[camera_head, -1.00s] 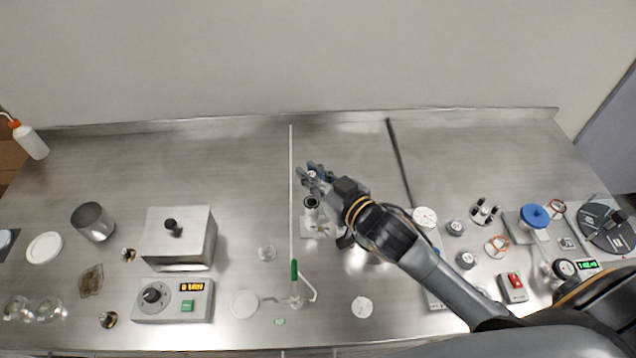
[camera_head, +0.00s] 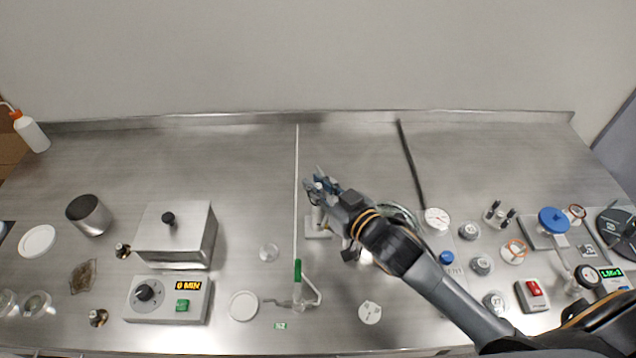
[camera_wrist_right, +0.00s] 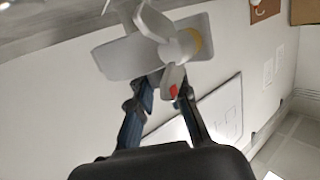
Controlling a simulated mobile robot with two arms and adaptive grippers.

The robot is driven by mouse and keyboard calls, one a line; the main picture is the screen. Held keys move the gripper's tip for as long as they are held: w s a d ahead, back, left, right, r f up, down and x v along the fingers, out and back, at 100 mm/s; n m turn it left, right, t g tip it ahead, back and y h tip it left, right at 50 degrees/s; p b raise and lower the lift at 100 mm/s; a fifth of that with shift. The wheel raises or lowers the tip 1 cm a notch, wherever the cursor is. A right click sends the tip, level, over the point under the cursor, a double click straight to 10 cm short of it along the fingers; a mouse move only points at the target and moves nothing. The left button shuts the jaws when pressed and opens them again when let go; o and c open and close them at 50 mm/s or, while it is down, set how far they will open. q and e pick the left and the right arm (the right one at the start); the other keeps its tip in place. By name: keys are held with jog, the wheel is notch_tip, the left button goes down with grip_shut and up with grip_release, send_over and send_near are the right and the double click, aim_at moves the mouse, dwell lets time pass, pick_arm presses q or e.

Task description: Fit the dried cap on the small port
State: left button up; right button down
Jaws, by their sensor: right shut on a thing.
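My right gripper (camera_head: 318,186) is at the top of a small pale stand (camera_head: 318,226) and hides most of its upper end. In the right wrist view the gripper (camera_wrist_right: 166,90) is shut on a small pale piece with a red mark (camera_wrist_right: 173,79), which I take to be the cap. Just beyond the fingertips is a pale fitting with a flat plate (camera_wrist_right: 118,58) and a round end with a yellowish ring (camera_wrist_right: 191,41), perhaps the port. I cannot tell whether the held piece touches it. My left gripper is not in view.
A metal box (camera_head: 176,235) and a dial unit (camera_head: 168,300) are to the left. Several small weights and a red-switch box (camera_head: 533,294) are to the right.

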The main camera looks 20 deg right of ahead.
jog(key=shift+f, duration=0.15)
jog(key=shift+p, duration=0.65)
dwell(0.9)
jog(key=shift+f+b, duration=0.35)
jog(key=shift+f, duration=0.2)
dwell(0.9)
jog(key=c, duration=1.2)
grip_release()
jog(key=v, duration=1.2)
jog(key=shift+s+r, duration=0.1)
